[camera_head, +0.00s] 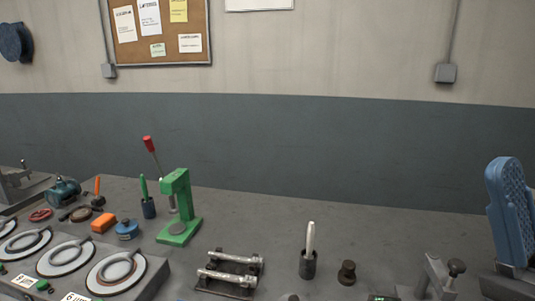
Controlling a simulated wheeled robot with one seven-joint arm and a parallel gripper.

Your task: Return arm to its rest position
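My gripper and arm do not show clearly anywhere in the head view, so the arm's pose cannot be told. A blue upright piece with a dimpled face (509,205) stands at the right edge on a dark base. I cannot tell what it is.
The grey bench (400,229) holds a green press (176,205) with a red-knobbed lever, round gauge plates (117,272) at left, an orange block (103,222), a metal rack (231,270), a cup with a white-handled tool (308,262) and a clamp (440,277). The back middle is clear.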

